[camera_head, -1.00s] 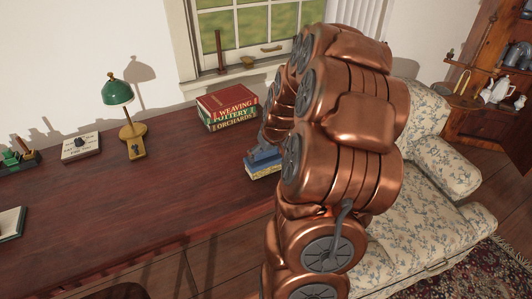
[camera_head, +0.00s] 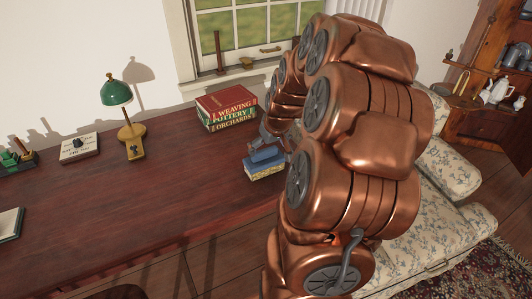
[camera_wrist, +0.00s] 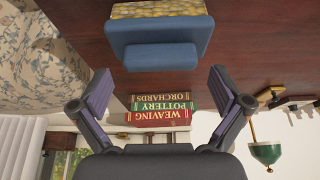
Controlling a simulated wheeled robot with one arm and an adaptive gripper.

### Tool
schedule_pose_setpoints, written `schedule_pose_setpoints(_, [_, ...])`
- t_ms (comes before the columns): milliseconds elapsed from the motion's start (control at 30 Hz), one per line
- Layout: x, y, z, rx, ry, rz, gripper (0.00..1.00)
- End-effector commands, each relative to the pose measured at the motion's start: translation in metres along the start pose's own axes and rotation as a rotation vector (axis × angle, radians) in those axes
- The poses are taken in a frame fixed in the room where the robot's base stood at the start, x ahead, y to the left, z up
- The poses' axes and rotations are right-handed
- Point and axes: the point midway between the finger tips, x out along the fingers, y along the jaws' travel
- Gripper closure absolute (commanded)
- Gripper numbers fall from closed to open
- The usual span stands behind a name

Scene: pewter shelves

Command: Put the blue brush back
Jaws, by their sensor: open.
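The blue brush (camera_head: 264,155) shows as a blue block on top of a yellow block (camera_head: 265,170) near the desk's right end. It also fills the upper middle of the upside-down wrist view (camera_wrist: 160,42), with a yellow patterned strip (camera_wrist: 158,9) beyond it. My gripper (camera_wrist: 160,86) is open, its two dark fingers spread wide with nothing between them. The brush lies ahead of the fingertips, apart from them in that view. In the head view my copper arm hides most of my gripper, just behind the brush.
A stack of books (camera_head: 228,108) stands near the window. The desk's middle (camera_head: 150,200) is clear. A flowered armchair (camera_head: 445,225) stands right.

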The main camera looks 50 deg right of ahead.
Motion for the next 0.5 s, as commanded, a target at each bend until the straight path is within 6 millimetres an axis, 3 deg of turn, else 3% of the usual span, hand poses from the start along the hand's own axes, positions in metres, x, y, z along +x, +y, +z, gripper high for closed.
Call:
schedule_pose_setpoints(300, [-0.050,0.001,-0.001,0.000,0.005,0.002,0.00])
schedule_pose_setpoints(500, [-0.070,0.000,0.000,0.000,0.000,0.000,0.00])
